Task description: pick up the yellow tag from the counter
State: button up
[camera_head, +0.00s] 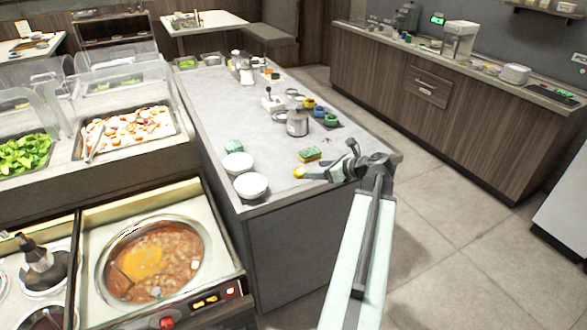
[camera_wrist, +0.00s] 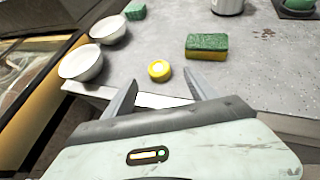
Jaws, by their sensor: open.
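The yellow tag (camera_head: 299,172) is a small round disc with a paler centre, lying on the grey counter (camera_head: 225,110) close to its front edge. In the wrist view the yellow tag (camera_wrist: 159,70) lies ahead of my gripper, between the lines of the two fingers and beyond their tips. My gripper (camera_wrist: 158,84) is open with nothing between its fingers. In the head view my gripper (camera_head: 328,175) is to the right of the tag, near the counter's front edge, and apart from the tag.
A green and yellow sponge (camera_head: 309,155) lies just beyond the tag. Two white bowls (camera_head: 251,185) (camera_head: 237,164) stand to the left, with a green item (camera_head: 233,146) behind them. A metal pot (camera_head: 297,122) stands farther back. Bare counter surrounds the tag.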

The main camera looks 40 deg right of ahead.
aim_at(302, 172)
jog(key=shift+b+x, duration=0.7)
jog(key=shift+x, duration=0.6)
jog(key=b+x, duration=0.1)
jog(key=x, duration=0.1)
jog(key=b+x, duration=0.1)
jog(key=x, duration=0.1)
jog(key=shift+a+f+b, duration=0.2)
jog(key=shift+f+b, duration=0.1)
jog(key=shift+f, duration=0.1)
jog(key=shift+w+f, duration=0.1)
jog(key=shift+w, duration=0.2)
jog(key=shift+s, duration=0.1)
jog(key=c, duration=1.4)
